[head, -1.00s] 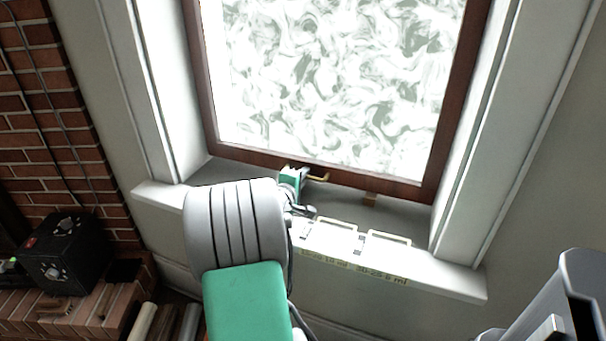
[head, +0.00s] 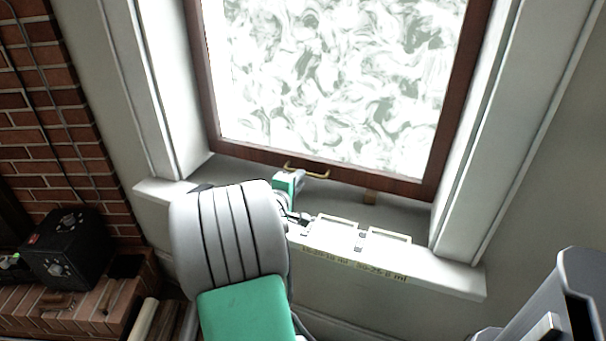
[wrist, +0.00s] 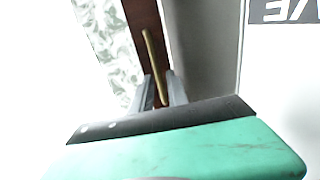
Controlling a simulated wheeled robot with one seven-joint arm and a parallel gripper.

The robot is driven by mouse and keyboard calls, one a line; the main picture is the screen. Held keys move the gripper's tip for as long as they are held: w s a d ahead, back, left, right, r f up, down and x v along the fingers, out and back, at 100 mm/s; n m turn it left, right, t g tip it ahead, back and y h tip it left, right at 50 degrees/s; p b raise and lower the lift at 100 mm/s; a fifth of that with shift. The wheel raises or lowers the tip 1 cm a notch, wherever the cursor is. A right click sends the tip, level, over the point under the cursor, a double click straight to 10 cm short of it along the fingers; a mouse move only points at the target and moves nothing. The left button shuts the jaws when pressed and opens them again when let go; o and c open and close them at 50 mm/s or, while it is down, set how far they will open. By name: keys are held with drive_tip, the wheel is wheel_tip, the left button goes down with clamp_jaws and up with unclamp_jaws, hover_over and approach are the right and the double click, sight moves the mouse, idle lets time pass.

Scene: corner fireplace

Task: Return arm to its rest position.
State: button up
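My gripper (head: 296,178) is at the window sill, mostly hidden behind my grey and green arm in the head view. In the wrist view its two grey fingers (wrist: 160,88) stand apart, so it is open. In the wrist view the handle (wrist: 153,62) lines up with the gap between the fingers. My arm reaches forward over the sill. The window looks shut.
The white sill (head: 450,275) holds two pale flat rectangular frames (head: 388,236) right of my gripper. White window casings rise on both sides. A black box (head: 66,250) with knobs stands on the brick hearth (head: 95,300) at the left, by a brick wall (head: 50,130).

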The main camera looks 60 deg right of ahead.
drive_tip(key=shift+v, duration=1.55)
